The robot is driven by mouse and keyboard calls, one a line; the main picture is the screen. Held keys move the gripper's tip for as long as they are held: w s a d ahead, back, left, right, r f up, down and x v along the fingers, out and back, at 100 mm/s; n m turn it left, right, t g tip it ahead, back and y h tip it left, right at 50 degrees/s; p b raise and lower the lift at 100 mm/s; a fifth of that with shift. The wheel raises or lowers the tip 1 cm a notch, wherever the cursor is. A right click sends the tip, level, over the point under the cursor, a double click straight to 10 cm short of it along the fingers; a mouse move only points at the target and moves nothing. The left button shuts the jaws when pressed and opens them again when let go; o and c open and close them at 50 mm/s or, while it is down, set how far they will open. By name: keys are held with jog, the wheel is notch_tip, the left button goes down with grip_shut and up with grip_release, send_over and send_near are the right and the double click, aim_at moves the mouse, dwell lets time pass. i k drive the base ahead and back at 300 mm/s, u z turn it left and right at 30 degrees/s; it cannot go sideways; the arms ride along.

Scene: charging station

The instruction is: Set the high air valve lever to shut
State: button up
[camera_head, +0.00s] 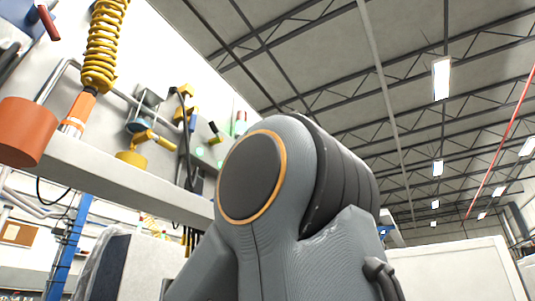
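My gripper is not in view. A large grey joint of my arm fills the middle of the head view and hides part of the station behind it. On the white panel (165,45), a red lever (47,22) sits at a blue fitting (33,23) in the top left corner, cut by the frame edge. Lower down, a yellow lever (150,138) slants over a yellow base (131,158). A small yellow part (183,112) with blue below it sits further right. I cannot tell which of these is the high air valve lever, or its set position.
A yellow coiled hose (103,45) hangs at the left above an orange cylinder (25,131). A pale ledge (120,182) runs below the panel. A blue post (70,245) stands underneath. The upper right shows only ceiling (430,110) and open space.

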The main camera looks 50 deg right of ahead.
aim_at(193, 123)
jog(key=z, duration=1.25)
jog(key=k, duration=0.6)
jog(key=u, duration=0.2)
